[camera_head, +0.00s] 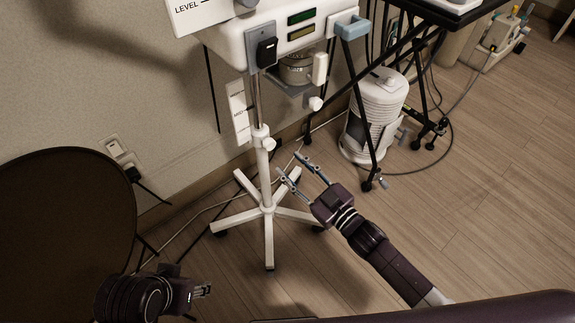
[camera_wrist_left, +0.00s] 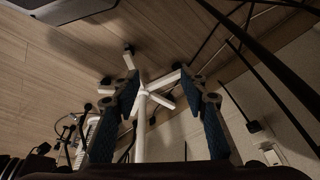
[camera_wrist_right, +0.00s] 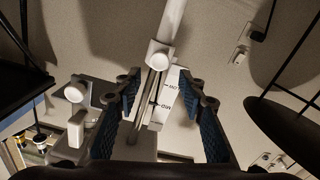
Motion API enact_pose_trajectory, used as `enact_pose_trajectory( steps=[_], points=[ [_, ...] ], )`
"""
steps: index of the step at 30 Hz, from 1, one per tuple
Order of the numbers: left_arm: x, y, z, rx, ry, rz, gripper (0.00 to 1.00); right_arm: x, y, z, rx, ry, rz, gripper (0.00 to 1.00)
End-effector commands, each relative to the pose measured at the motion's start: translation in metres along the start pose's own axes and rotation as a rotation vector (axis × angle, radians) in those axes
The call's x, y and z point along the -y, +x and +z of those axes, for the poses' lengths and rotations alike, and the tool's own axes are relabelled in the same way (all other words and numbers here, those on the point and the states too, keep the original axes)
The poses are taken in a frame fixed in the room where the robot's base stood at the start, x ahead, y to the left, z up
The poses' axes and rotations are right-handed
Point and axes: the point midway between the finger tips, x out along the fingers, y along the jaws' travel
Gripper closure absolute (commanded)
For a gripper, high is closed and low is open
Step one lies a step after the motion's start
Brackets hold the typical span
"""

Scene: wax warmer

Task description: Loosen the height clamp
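The height clamp (camera_head: 262,138) is a white collar with a small side knob (camera_head: 270,144) on the stand's pole. In the right wrist view the collar (camera_wrist_right: 160,55) shows ahead of the fingertips, a little above the gap's middle. My right gripper (camera_head: 291,165) is open and empty, below and right of the knob, apart from it in the head view. Its two fingers also frame the pole in the right wrist view (camera_wrist_right: 160,88). My left gripper (camera_head: 204,290) is low at left; the left wrist view (camera_wrist_left: 160,88) shows it open and empty, facing the white star base (camera_wrist_left: 145,92).
The white warmer unit (camera_head: 290,35) sits atop the pole, with a metal pot (camera_head: 297,68) below its panel. A height label (camera_head: 238,110) hangs beside the pole. A brown round chair back (camera_head: 65,230) stands left. A white canister (camera_head: 375,120) and black cart legs stand right.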

Motion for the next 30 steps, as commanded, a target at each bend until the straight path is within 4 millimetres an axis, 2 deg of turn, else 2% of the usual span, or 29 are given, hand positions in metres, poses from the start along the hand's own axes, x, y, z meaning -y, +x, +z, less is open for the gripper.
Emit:
enact_pose_trajectory(
  steps=[18, 30],
  points=[
    [-0.004, 0.007, -0.044, -0.169, 0.006, 0.007, 0.6, 0.0, 0.022, 0.001, 0.001, 0.0, 0.001, 0.63],
    [-0.009, 0.004, -0.076, -0.293, 0.011, 0.014, 0.6, -0.001, 0.033, 0.001, 0.002, 0.0, 0.001, 0.63]
  ],
)
